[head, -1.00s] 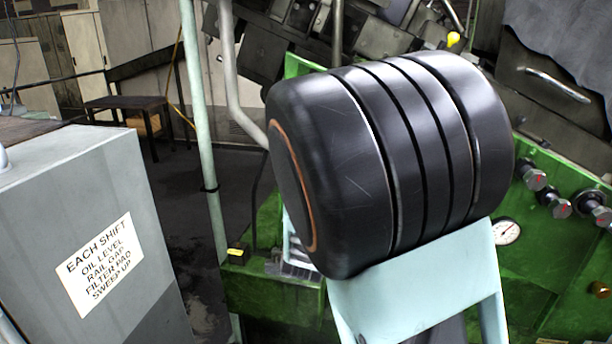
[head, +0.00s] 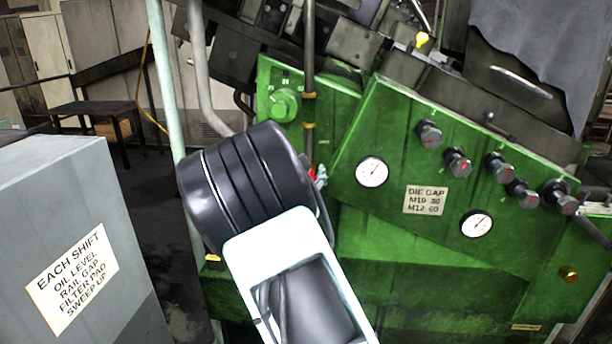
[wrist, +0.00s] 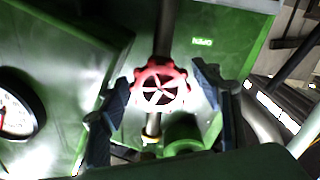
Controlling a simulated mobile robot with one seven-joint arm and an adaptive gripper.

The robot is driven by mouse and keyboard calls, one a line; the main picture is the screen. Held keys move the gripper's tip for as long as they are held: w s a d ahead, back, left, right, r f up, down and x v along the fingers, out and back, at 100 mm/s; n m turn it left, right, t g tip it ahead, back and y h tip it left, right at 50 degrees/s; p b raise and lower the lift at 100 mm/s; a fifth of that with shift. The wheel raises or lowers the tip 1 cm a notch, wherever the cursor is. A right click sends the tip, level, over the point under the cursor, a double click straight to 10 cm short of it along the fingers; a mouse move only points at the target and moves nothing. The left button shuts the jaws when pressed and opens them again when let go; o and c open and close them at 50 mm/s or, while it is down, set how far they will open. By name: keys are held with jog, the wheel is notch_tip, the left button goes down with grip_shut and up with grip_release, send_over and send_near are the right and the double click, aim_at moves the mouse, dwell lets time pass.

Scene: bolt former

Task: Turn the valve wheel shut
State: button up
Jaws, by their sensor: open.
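The red valve wheel (wrist: 159,73) has a round rim with spokes and sits on a dark pipe (wrist: 166,30) in the wrist view. My gripper (wrist: 160,80) is open, with one dark blue finger on each side of the wheel. The wheel appears between the fingertips, and I see a gap on both sides. I cannot tell how far ahead of the fingertips it is. In the head view only a small red patch (head: 312,174) shows by the gripper's fingers; my arm hides the rest. A small green "OPEN" label (wrist: 202,42) is near the wheel.
A green panel with gauges (head: 372,171) and several black knobs (head: 429,134) stands right of my arm. A green dial (head: 285,105) is above it. In the wrist view, a gauge (wrist: 17,105) is at left. A grey cabinet (head: 60,200) stands at left in the head view.

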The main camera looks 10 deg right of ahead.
jog(key=shift+w+d, duration=0.1)
jog(key=shift+w, duration=0.25)
jog(key=shift+c, duration=0.5)
jog(key=c, duration=1.1)
jog(key=shift+f+b, duration=0.15)
jog(key=shift+b, duration=0.35)
jog(key=shift+m+b, duration=0.4)
jog(key=shift+m, duration=0.1)
jog(key=shift+m+b, duration=0.3)
jog(key=shift+b, duration=0.1)
